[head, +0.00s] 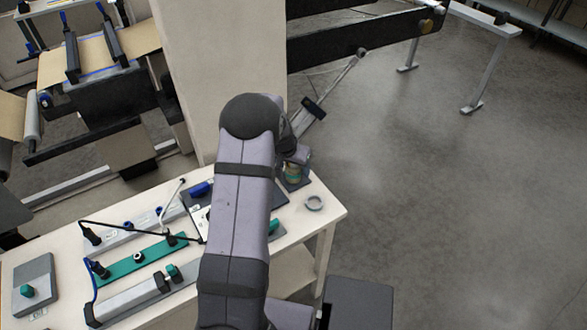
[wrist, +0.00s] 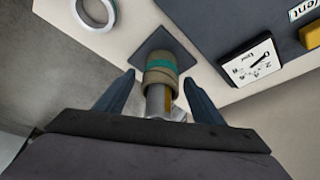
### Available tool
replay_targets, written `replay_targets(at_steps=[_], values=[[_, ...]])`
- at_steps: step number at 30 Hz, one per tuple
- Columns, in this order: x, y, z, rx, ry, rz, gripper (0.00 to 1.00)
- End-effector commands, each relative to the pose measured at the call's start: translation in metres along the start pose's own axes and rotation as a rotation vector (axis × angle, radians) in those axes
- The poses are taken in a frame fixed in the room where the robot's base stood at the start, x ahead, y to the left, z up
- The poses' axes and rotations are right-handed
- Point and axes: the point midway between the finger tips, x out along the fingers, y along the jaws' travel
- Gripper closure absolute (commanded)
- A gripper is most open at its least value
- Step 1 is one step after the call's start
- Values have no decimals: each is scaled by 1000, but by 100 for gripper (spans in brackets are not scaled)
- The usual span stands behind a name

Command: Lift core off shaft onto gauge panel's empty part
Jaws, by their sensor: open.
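The core (wrist: 161,65) is a tan ring with a teal band, around a silver shaft (wrist: 157,101) on a dark square base plate (wrist: 148,45). In the head view the core (head: 292,174) shows at the table's far right, partly behind my arm. My gripper (wrist: 158,77) is open, one finger on each side of the shaft and core; I cannot tell whether either touches. The dark gauge panel (wrist: 215,25) lies right of the core in the wrist view, bearing a white dial (wrist: 250,64) and a yellow part (wrist: 311,38). My arm hides part of it in the head view.
A pale ring (head: 314,203) lies near the table's right edge; it also shows in the wrist view (wrist: 95,12). Green and grey strips with knobs (head: 140,258) fill the table's left. A tall beige post (head: 195,60) stands behind the table.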

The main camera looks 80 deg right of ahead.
Motion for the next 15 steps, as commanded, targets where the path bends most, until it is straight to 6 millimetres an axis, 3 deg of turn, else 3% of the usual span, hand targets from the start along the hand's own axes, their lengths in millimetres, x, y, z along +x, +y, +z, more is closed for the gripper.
replay_targets(at_steps=[10,11,15], values=[[6,0,0,0,1,0,38],[6,0,0,0,1,0,40],[6,0,0,0,1,0,74]])
